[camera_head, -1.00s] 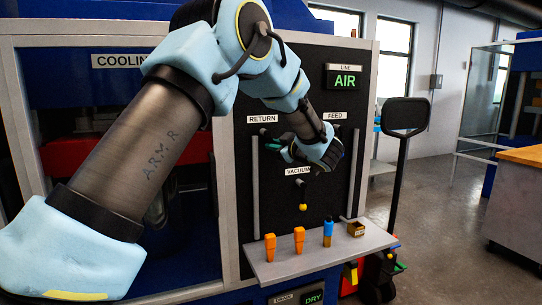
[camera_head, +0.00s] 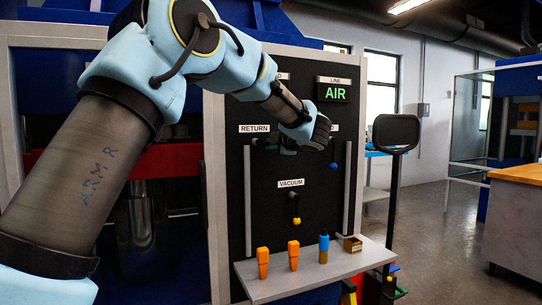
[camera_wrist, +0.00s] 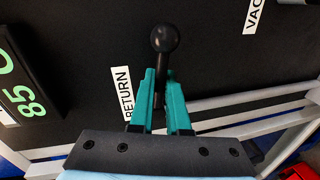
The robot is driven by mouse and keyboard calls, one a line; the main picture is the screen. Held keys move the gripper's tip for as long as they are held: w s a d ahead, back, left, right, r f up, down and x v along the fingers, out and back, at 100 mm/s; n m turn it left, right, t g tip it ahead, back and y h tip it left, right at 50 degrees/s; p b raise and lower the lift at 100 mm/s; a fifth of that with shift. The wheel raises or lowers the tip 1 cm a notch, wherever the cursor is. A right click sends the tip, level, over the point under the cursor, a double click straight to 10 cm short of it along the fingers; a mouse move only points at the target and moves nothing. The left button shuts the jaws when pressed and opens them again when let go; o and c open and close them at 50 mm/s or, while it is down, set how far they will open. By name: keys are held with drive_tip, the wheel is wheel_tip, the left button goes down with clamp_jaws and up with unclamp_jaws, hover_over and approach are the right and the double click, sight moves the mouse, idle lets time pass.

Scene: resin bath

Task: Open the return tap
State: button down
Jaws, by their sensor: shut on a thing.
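The return tap's handle, a black lever with a round ball knob (camera_wrist: 165,38), shows in the wrist view beside the RETURN label (camera_wrist: 122,93). My gripper (camera_wrist: 161,78) has its two teal fingers on either side of the lever, shut on it just below the knob. In the head view the RETURN label (camera_head: 254,128) is at the upper left of the black panel (camera_head: 270,205). My wrist there is right of and a little below this label and hides most of the tap and part of the FEED label.
The LINE display (camera_head: 333,92) reads AIR. A vacuum valve with a yellow tip (camera_head: 296,220) hangs below the VACUUM label. A shelf (camera_head: 310,275) under the panel holds two orange pieces, a blue bottle (camera_head: 323,247) and a small box (camera_head: 352,244). A black-headed post (camera_head: 396,132) stands right.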

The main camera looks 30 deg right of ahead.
drive_tip(key=shift+r+n+b, duration=0.2)
drive_tip(key=shift+n+b, duration=0.35)
drive_tip(key=shift+n, duration=0.05)
drive_tip(key=c, duration=0.9)
unclamp_jaws()
drive_tip(key=shift+s+r, duration=0.1)
drive_tip(key=b+v, duration=0.1)
drive_tip(key=v, duration=0.9)
drive_tip(key=shift+s+a, duration=0.15)
drive_tip(key=shift+s, duration=0.15)
drive_tip(key=shift+r, duration=0.1)
